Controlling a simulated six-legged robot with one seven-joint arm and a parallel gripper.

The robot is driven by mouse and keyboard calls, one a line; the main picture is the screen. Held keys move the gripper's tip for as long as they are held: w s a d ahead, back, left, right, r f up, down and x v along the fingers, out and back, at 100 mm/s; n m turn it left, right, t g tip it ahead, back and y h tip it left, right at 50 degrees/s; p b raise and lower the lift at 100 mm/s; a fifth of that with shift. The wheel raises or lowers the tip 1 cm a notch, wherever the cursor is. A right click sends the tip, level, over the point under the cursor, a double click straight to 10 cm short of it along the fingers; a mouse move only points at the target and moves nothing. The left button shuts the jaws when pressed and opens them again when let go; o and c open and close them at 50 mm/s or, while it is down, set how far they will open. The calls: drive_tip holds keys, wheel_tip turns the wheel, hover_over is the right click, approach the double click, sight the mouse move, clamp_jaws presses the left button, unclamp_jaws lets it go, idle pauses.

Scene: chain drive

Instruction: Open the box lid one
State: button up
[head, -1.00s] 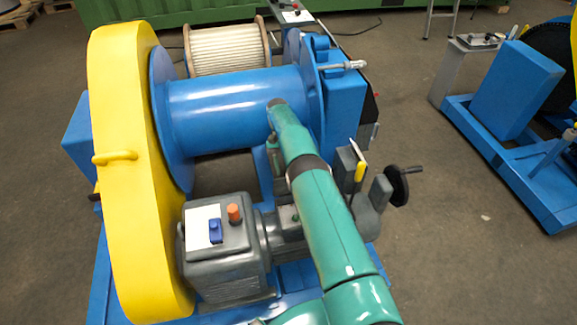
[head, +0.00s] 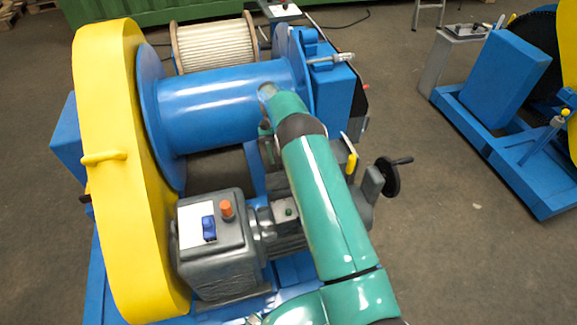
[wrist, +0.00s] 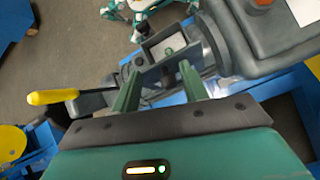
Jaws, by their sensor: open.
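A small grey box with a pale top plate and a green knob sits on the motor (head: 292,236); its top plate (head: 279,208) lies flat, as if closed. In the wrist view the same small box (wrist: 153,49) is beyond my fingers. My gripper (wrist: 160,84) is open and empty, its two green fingers apart and pointing toward the box. I cannot tell the exact gap between fingertips and box. A larger grey box (head: 212,240) with a blue switch and an orange button stands left of it. In the head view my arm hides the gripper.
A yellow guard (head: 122,190) and blue drum (head: 225,103) flank the motor. A yellow-handled lever (wrist: 55,97) is left of my fingers in the wrist view. A black handwheel (head: 388,176) stands right of my arm. Open floor (head: 440,240) lies to the right.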

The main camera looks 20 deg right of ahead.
drive_tip(key=s+r, duration=0.3)
drive_tip(key=shift+s+r, duration=0.2)
drive_tip(key=shift+r, duration=0.1)
drive_tip(key=s+r, duration=0.3)
drive_tip(key=s, duration=0.5)
drive_tip(key=shift+s+a+r, duration=0.15)
drive_tip(key=shift+r, duration=0.1)
drive_tip(key=shift+s, duration=0.15)
